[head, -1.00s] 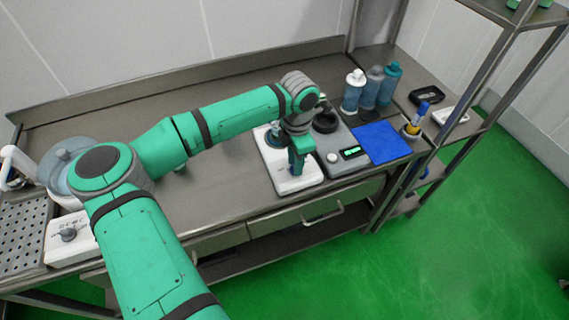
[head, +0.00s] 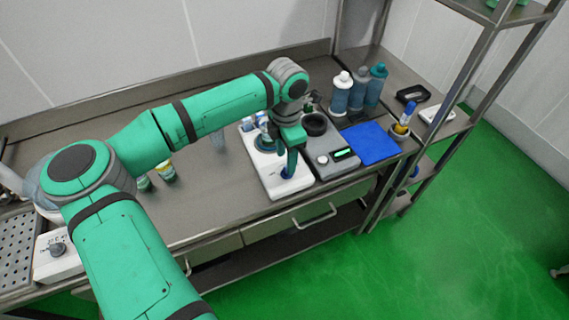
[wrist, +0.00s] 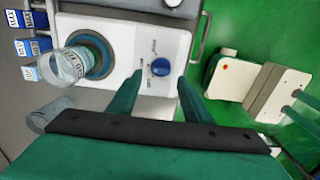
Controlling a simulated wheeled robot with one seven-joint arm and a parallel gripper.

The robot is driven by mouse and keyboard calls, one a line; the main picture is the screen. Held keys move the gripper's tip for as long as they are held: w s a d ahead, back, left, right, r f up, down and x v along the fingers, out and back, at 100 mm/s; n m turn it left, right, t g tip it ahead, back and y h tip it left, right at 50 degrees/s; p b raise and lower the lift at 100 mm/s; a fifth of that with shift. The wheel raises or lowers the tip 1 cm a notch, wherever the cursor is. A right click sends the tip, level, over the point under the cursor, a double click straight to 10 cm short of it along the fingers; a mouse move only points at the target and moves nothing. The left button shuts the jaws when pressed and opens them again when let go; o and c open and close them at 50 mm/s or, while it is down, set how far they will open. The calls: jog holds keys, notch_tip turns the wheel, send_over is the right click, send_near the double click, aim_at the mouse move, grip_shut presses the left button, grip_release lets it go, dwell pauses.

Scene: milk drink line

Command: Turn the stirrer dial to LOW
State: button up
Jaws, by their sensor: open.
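The white stirrer (head: 258,160) stands on the steel bench; the wrist view shows its top face (wrist: 120,33). Its blue dial (wrist: 160,67) has small printed marks around it, too small to read surely; I cannot tell its setting. A clear beaker (wrist: 66,66) stands on the stirrer's round plate (wrist: 93,52), left of the dial.
A grey scale (head: 335,158) stands close on the right, with a blue mat (head: 370,142) beyond it. Several bottles (head: 342,92) stand behind. Another white device with a grey knob (head: 57,249) is at the far left.

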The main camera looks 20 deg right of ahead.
notch_tip(320, 180, up, 7)
jog(key=d, duration=0.1)
jog(key=shift+s+f, duration=0.2)
jog(key=shift+s, duration=0.1)
jog(key=shift+w, duration=0.1)
